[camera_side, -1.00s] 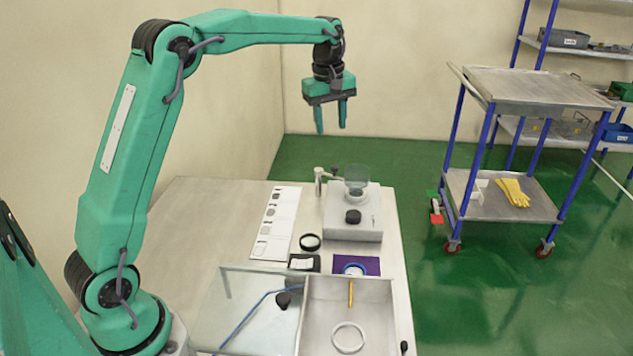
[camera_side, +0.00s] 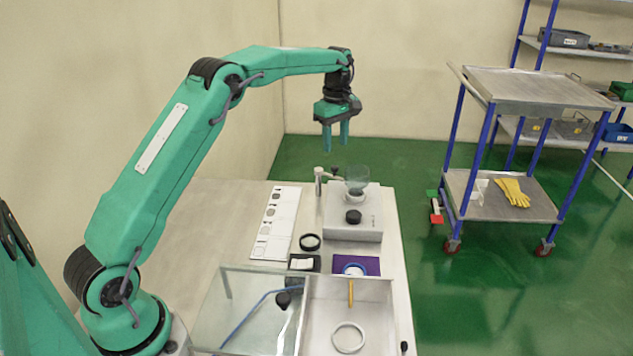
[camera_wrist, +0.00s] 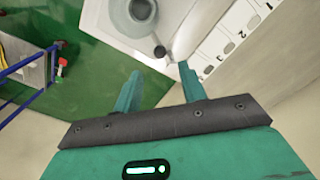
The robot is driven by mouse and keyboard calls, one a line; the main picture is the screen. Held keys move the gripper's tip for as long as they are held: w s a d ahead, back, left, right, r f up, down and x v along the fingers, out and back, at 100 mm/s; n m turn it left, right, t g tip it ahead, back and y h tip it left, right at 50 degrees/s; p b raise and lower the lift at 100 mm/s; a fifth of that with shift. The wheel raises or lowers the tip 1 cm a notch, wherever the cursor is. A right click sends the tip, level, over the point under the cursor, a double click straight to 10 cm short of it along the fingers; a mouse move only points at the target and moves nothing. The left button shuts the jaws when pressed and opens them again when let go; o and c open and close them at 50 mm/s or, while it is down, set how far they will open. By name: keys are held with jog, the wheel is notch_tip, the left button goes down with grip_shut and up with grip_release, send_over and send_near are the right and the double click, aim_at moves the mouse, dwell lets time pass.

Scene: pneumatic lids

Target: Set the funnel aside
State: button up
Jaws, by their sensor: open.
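The funnel (camera_side: 357,174) is a translucent greenish cup that sits upright on the grey box-shaped machine (camera_side: 366,226), near its back edge. In the wrist view the funnel (camera_wrist: 139,12) shows at the top, seen from above and cut by the frame edge. My gripper (camera_side: 337,149) points down and is open and empty. It is above the funnel and slightly to its left in the side view, clearly apart from it. In the wrist view the fingers (camera_wrist: 158,80) hang below the funnel in the picture.
A small tap-like post (camera_side: 319,181) stands just left of the funnel. A numbered white strip (camera_side: 275,225), a black ring (camera_side: 310,242) and a purple mat (camera_side: 367,263) lie nearby. A clear-lidded box (camera_side: 225,290) and a grey tray (camera_side: 382,318) are in front. The bench left of the strip is bare.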

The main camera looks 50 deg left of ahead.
aim_at(335, 166)
jog(key=shift+f, duration=3.5)
jog(key=shift+c, duration=0.2)
grip_shut()
